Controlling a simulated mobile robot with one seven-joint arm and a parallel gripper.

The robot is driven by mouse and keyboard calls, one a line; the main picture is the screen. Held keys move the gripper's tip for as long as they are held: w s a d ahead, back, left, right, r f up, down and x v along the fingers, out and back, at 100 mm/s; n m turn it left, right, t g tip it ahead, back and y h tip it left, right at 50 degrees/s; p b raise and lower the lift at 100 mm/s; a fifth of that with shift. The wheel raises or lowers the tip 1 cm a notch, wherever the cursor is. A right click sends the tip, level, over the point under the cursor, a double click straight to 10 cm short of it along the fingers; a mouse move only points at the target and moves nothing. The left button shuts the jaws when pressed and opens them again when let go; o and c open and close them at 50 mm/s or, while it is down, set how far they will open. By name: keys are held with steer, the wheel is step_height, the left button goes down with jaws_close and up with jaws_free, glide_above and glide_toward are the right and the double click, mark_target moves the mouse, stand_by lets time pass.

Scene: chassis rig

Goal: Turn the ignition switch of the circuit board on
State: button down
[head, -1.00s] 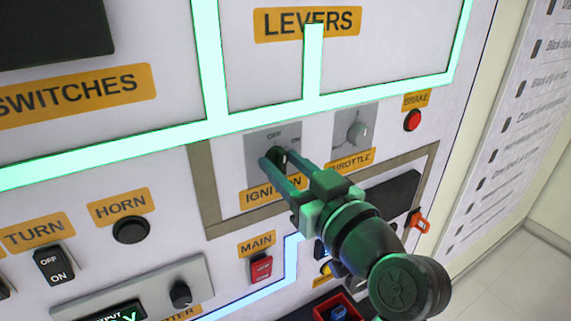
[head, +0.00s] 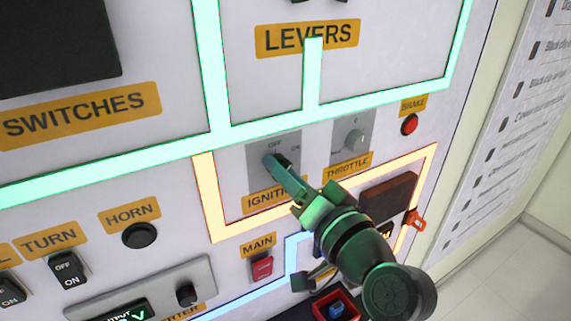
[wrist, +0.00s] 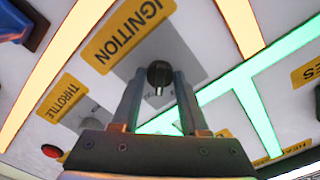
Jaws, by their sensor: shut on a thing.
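The ignition switch is a round black knob (wrist: 158,71) with a white mark, seen between my fingertips in the wrist view. It sits on a grey plate (head: 256,178) with OFF and ON marks, above the orange IGNITION label (head: 262,201). My gripper (head: 274,162) reaches the plate from the lower right and is shut on the knob; it also shows in the wrist view (wrist: 158,80). In the head view the fingers hide the knob, and one finger largely covers the other. The strip (head: 214,196) framing this section of the circuit board glows orange.
The throttle knob (head: 353,142) is close to the right of the ignition plate, with the red brake light (head: 409,125) beyond it. The red main switch (head: 262,267) and black horn button (head: 139,235) lie below and left. Green lit strips (head: 120,172) run above.

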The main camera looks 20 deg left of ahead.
steer(key=shift+m+p, duration=0.7)
steer(key=shift+m, duration=0.7)
steer(key=shift+c, duration=2.1)
jaws_free()
steer(key=b+v, duration=0.4)
steer(key=v, duration=0.9)
steer(key=shift+b, duration=0.3)
